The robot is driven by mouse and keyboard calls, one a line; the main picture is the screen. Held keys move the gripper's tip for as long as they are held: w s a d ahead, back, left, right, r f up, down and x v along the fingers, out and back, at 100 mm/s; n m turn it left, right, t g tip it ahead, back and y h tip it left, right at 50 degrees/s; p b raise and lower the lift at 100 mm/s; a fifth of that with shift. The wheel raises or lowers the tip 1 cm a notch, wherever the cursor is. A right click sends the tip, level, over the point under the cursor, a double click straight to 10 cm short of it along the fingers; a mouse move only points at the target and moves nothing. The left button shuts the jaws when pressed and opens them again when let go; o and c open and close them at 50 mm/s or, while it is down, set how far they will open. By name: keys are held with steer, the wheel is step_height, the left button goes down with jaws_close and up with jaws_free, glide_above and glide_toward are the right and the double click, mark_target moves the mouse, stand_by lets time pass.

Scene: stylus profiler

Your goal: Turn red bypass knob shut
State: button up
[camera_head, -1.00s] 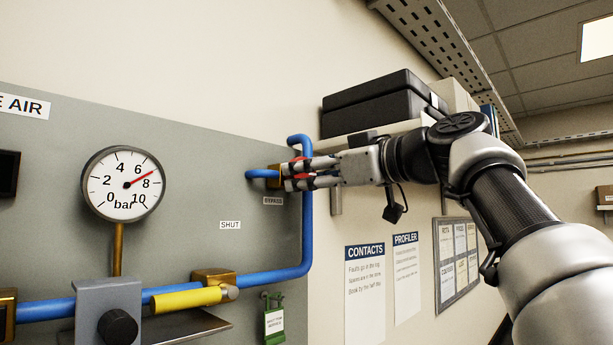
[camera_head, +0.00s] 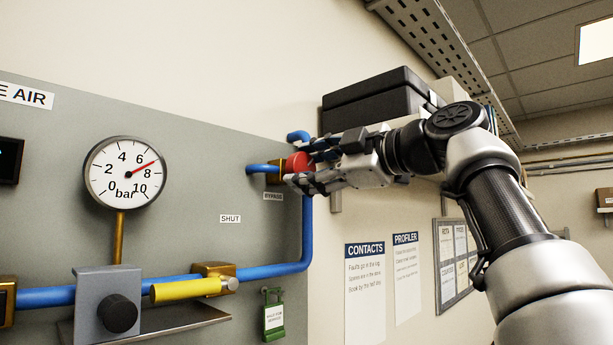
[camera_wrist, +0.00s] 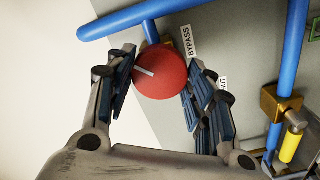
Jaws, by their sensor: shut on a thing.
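The red bypass knob (camera_head: 297,163) sits on a brass valve body (camera_head: 273,175) at the right edge of the grey panel, on a blue pipe. In the wrist view the knob (camera_wrist: 161,75) shows as a round red disc with a pale line pointing to the upper left. My gripper (camera_head: 305,170) is shut on the knob, with one finger on each side. It also shows in the wrist view (camera_wrist: 158,85). The "BYPASS" label (camera_head: 273,197) is just below the valve; in the wrist view it stands beside the knob.
A pressure gauge (camera_head: 124,179) reads about 7 bar. A yellow-handled valve (camera_head: 186,290) sits on the lower blue pipe (camera_head: 270,275). A green tag (camera_head: 273,317) hangs below. A dark case (camera_head: 375,105) lies on a shelf behind my gripper.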

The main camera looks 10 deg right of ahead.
steer(key=shift+n, duration=0.3)
steer(key=n, duration=0.4)
steer(key=shift+f, duration=0.1)
steer(key=n, duration=0.4)
steer(key=o, duration=1.4)
steer(key=b+v, duration=0.2)
steer(key=v, duration=0.6)
